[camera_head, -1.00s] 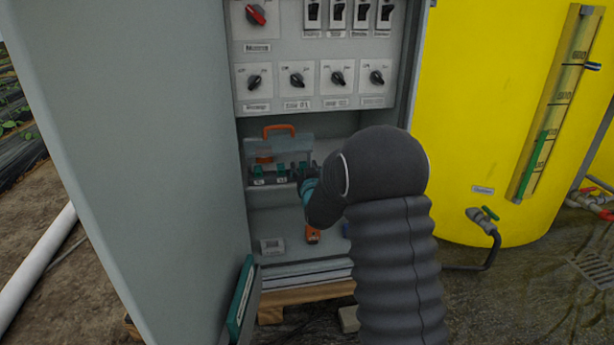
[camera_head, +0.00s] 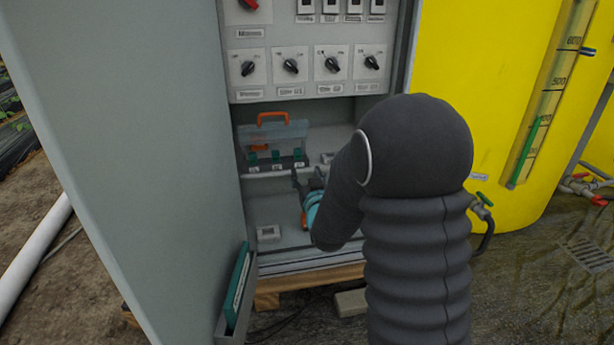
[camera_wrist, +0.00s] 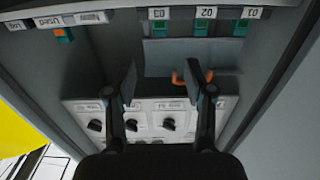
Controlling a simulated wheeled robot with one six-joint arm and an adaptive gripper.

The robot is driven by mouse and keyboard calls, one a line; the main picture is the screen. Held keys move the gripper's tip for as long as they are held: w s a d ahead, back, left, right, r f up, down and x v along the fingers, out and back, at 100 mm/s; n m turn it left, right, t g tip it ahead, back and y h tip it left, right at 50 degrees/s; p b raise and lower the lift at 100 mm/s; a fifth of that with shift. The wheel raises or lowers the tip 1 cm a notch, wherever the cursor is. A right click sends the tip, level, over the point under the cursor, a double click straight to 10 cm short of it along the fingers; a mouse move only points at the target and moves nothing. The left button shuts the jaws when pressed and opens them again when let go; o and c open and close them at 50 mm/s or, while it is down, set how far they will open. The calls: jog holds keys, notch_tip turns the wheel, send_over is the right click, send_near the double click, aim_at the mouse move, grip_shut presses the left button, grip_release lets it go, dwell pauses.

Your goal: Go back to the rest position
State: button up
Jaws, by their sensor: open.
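My gripper (camera_head: 309,180) is in front of the open grey cabinet (camera_head: 130,150), seen from behind and partly hidden by my dark arm. In the wrist view my gripper (camera_wrist: 169,80) has its two dark fingers well apart, with nothing held between them. Beyond them is a clear blue-grey box (camera_head: 272,132) with an orange handle. A row of teal pieces (camera_head: 276,156) with number labels stands on a ledge in front of this box, apart from the fingers. The row also shows upside down in the wrist view (camera_wrist: 202,27).
Black rotary knobs (camera_head: 291,66) line the panel above the shelf. The cabinet's left wall stands close beside the arm's space. A teal folder (camera_head: 238,284) sits in a pocket at lower left. A yellow tank (camera_head: 450,100) with a valve (camera_head: 482,205) stands at right.

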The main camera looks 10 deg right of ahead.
jog(key=s+f+g, duration=0.4)
jog(key=f+g, duration=0.2)
jog(key=f, duration=0.5)
jog(key=s+g+p, duration=0.1)
jog(key=s+g, duration=0.3)
jog(key=s, duration=0.4)
jog(key=s+r+g+p, duration=0.2)
jog(key=s+r+p, duration=0.7)
jog(key=s+r, duration=1.6)
jog(key=shift+s+r, duration=0.15)
jog(key=shift+s, duration=0.95)
